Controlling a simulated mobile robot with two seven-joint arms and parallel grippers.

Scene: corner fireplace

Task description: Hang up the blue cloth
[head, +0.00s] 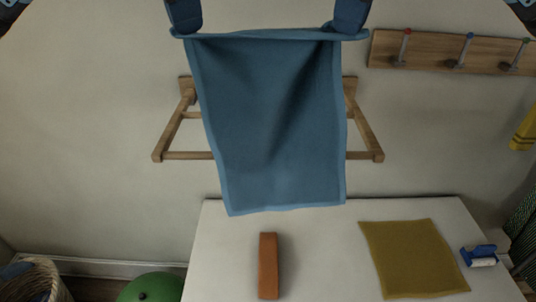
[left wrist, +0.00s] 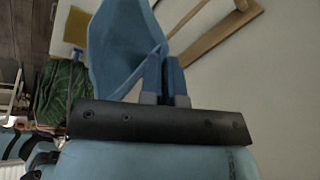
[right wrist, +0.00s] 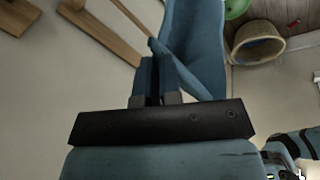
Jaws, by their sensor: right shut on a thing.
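The blue cloth (head: 265,120) hangs spread from its upper edge, which is held up at both ends in the head view. My left gripper (head: 187,30) is shut on its upper left corner, and my right gripper (head: 344,30) on its upper right corner. The cloth also shows beyond the fingers in the left wrist view (left wrist: 115,45) and the right wrist view (right wrist: 197,40). Behind it, a wooden wall rack (head: 367,130) with horizontal bars sticks out at both sides. The cloth hides the rack's middle; I cannot tell whether they touch.
A wooden hook board (head: 420,50) is on the wall at right, with a yellow cloth (head: 525,130) below it. The white table (head: 330,270) holds an orange block (head: 268,265), a mustard cloth (head: 413,257) and a blue roller (head: 480,256). A basket (head: 42,278) and green ball (head: 150,289) are lower left.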

